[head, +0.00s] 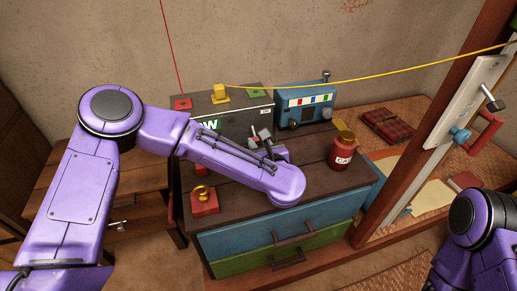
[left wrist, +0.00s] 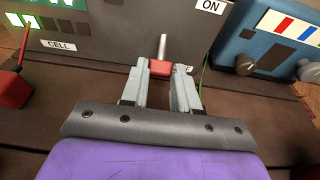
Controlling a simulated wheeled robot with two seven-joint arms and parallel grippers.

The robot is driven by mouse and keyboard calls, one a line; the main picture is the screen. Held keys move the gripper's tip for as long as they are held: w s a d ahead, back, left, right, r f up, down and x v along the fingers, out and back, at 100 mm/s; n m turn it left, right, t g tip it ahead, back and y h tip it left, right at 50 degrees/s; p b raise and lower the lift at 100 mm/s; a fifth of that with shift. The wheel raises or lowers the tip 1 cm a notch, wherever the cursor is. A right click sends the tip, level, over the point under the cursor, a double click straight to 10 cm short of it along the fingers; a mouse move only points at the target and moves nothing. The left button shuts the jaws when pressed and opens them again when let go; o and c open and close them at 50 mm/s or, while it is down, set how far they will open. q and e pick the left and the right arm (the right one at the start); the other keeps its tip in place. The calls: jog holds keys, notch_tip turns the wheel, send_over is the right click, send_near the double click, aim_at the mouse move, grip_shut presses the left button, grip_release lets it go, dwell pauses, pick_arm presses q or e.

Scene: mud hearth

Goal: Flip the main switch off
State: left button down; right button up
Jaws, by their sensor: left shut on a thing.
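The main switch is on the front of a dark box (head: 235,107) at the back of the dresser. The lever's base is partly hidden. My right gripper is out of view.
A blue box (head: 302,104) with knobs stands right of the dark box. A red jar (head: 342,150) with a brown lid and a red block (head: 204,201) with a gold ring stand on the dresser (head: 300,160). A yellow cable (head: 370,78) crosses above.

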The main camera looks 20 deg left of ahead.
pick_arm(q)
jog(key=c, duration=0.8)
grip_release()
jog(key=shift+c, duration=0.2)
jog(key=shift+s+d, duration=0.1)
jog(key=b+v, duration=0.2)
jog(key=v, duration=0.7)
jog(key=shift+s+d+r, duration=0.1)
jog(key=shift+s+d, duration=0.1)
jog(key=shift+d, duration=0.05)
jog(key=shift+s+d+r, duration=0.15)
jog(key=shift+s+d, duration=0.05)
jog(key=shift+s, duration=0.15)
